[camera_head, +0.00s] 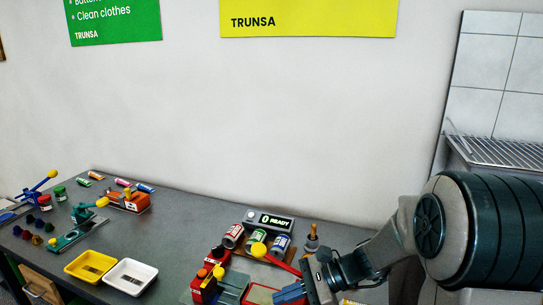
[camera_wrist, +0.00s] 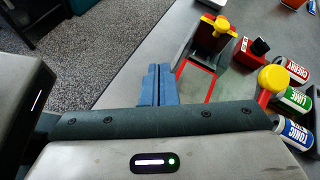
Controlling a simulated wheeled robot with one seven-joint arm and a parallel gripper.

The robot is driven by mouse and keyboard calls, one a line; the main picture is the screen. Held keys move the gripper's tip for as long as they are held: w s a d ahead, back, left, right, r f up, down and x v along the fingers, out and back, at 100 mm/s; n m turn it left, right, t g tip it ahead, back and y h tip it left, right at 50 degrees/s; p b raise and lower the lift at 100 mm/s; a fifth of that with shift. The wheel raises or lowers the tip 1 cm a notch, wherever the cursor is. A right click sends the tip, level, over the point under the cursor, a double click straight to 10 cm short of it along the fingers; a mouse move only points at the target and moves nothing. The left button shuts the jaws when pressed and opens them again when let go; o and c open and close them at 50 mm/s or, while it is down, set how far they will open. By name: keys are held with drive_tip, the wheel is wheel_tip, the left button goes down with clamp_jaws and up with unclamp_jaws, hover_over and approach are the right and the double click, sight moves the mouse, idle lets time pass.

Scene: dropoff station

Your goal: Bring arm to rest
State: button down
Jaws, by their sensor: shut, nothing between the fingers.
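My arm reaches in from the right of the head view. My gripper (camera_head: 291,292) has blue fingers and sits low over the front part of the grey counter (camera_head: 190,215). In the wrist view the blue fingers of my gripper (camera_wrist: 157,84) are together with nothing between them. Just beyond them is a red-framed grey device (camera_wrist: 198,72) with a yellow knob. Its lower part is cut off in the head view. I cannot tell whether the fingers touch it.
A yellow tray (camera_head: 90,265) and a white tray (camera_head: 131,276) lie on the left. A wire rack (camera_head: 495,150) is at the right. The counter's middle is clear.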

drive_tip(key=s+d+r+n+t+h, duration=0.3)
drive_tip(key=s+d+r+n+h, duration=0.1)
drive_tip(key=s+d+n+h, duration=0.8)
drive_tip(key=s+n, duration=0.1)
drive_tip(key=n, duration=0.1)
drive_tip(key=shift+r+n, duration=0.15)
drive_tip(key=shift+n, duration=0.15)
